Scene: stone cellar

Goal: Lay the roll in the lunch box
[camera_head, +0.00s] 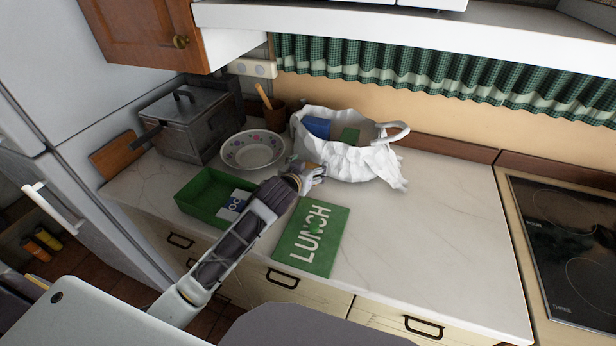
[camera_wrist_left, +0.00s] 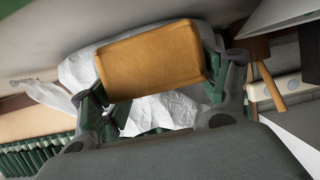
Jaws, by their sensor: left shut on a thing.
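The roll (camera_wrist_left: 150,58) is a golden-brown block. In the left wrist view it sits between the fingers of my left gripper (camera_wrist_left: 160,85), which is shut on it. In the head view my left gripper (camera_head: 313,172) is over the counter, in front of the white bag; the roll is mostly hidden there. The green lunch box (camera_head: 183,197) stands open to the left of the gripper, partly covered by my left arm. A blue and white packet (camera_head: 237,199) lies in it. The green lid marked LUNCH (camera_head: 325,248) lies flat on the counter. My right gripper is not in view.
A crumpled white bag (camera_head: 345,165) holds a blue and a green item. A flowered bowl (camera_head: 253,150), a grey metal box (camera_head: 190,128) and a brown pot (camera_head: 275,116) stand at the back left. The counter (camera_head: 440,220) is clear between lid and cooktop (camera_head: 570,240).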

